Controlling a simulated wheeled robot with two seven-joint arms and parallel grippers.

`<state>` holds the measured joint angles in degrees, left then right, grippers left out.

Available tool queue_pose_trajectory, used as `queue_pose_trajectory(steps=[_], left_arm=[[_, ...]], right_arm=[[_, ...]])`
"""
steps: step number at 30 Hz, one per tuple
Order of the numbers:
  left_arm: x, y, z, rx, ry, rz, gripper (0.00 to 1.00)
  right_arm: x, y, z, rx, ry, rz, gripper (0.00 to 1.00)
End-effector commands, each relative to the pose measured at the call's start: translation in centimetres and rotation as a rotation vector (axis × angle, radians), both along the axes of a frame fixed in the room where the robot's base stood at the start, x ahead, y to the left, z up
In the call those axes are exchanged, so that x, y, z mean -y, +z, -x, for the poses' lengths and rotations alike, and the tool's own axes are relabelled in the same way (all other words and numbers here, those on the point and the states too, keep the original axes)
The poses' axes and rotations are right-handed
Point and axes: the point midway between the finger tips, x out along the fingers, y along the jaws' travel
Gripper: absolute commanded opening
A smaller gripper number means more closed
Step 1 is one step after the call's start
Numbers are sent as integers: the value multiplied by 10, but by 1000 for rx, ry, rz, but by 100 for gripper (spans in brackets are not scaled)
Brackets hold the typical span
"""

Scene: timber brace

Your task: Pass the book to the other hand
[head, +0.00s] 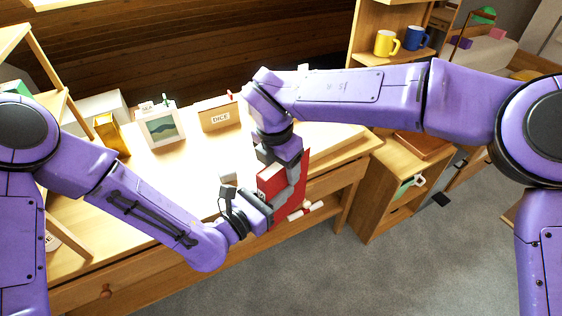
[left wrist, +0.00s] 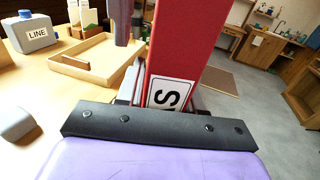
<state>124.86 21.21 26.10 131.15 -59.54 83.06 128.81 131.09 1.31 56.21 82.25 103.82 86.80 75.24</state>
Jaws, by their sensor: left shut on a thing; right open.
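The red book (head: 270,179) is upright in front of the desk edge, partly hidden by both of my grippers. My left gripper (head: 267,203) is shut on its lower part. In the left wrist view the red book (left wrist: 192,35) rises from between the fingers, with a white lettered label near its lower end. My right gripper (head: 288,176) comes down from above and is open at the book's upper part, close to it. Whether its fingers touch the book I cannot tell.
On the wooden desk (head: 185,190) stand a framed picture (head: 163,128), a box labelled DICE (head: 218,115) and a yellow object (head: 111,133). A white roll (head: 305,211) shows near the desk front. A yellow mug (head: 386,43) and a blue mug (head: 416,38) are on a shelf.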

Motion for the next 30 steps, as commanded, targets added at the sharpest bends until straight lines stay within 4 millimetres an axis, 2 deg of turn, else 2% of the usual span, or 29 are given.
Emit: queue_pose_trajectory(steps=[1,6,7,9,10,12,22,30], left_arm=[[0,1,0,2,0,1,0],[1,1,0,2,-3,1,0],[1,1,1,4,-4,0,0],[2,1,1,4,-7,0,0],[2,1,2,3,-8,0,46],[2,1,1,3,-9,0,66],[-3,0,3,-1,-1,1,66],[-35,1,42,-1,0,3,66]], right_arm=[[0,0,0,0,0,0,62],[0,1,0,1,1,-1,6],[0,1,0,2,1,-1,0],[-1,1,0,2,2,-1,0],[-1,2,-1,4,3,-3,0],[-1,2,-1,4,3,-3,0],[0,1,0,2,0,-1,0],[0,1,0,2,0,-1,0]])
